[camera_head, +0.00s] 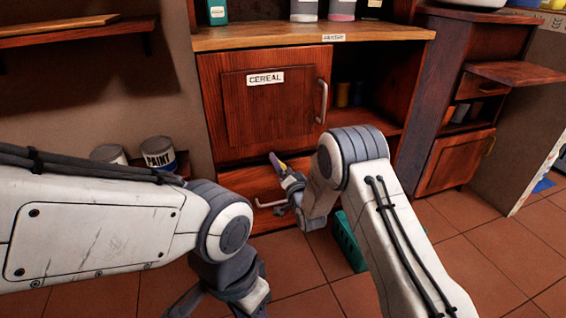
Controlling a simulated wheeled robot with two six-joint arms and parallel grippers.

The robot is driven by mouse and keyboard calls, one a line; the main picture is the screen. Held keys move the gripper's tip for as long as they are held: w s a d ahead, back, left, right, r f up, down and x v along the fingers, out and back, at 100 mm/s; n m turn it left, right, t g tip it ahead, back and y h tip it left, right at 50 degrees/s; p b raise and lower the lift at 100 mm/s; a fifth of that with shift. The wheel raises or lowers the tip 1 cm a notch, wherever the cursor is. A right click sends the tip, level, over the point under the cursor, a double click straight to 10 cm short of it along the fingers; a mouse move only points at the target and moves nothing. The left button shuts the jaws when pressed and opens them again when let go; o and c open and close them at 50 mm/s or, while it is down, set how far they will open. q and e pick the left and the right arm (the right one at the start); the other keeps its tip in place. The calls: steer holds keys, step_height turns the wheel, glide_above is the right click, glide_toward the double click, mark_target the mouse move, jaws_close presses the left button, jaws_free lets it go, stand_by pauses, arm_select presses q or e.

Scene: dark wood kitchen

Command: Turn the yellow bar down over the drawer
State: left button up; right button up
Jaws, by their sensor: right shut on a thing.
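The yellow bar (283,166) shows only as a small yellowish strip in front of the cabinet, just below the CEREAL door. My right gripper (280,168) is shut on it and hides most of it. The strip slants up and to the left. The drawer (236,183) is the low wooden front under the door, with a pale handle (270,204) just below my right gripper. My right wrist covers the drawer's right part. My left arm's wrist hangs at the bottom centre, and its fingers are not clear.
The CEREAL door (268,112) is closed, with an open shelf bay (362,100) to its right. Paint cans (158,154) stand left of the cabinet. A green crate (347,243) is on the floor behind my right arm. Tiled floor (460,240) is clear at right.

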steer(key=shift+s+a+f+m+p, duration=0.15)
steer(key=shift+m+p, duration=0.25)
steer(key=shift+m, duration=0.9)
steer(key=shift+w+f+m+p, duration=0.15)
steer(key=shift+m+p, duration=0.25)
steer(key=shift+m, duration=0.9)
steer(key=shift+s+a+f+m+p, duration=0.15)
steer(key=shift+f+m+p, duration=0.2)
steer(key=shift+m, duration=0.95)
steer(key=o, duration=1.1)
steer(key=shift+r, duration=0.15)
steer(key=shift+c, duration=0.2)
steer(key=shift+s, duration=0.1)
steer(key=p+v, duration=0.4)
steer(key=v, duration=0.6)
steer(key=shift+p, duration=0.35)
steer(key=shift+d, duration=0.1)
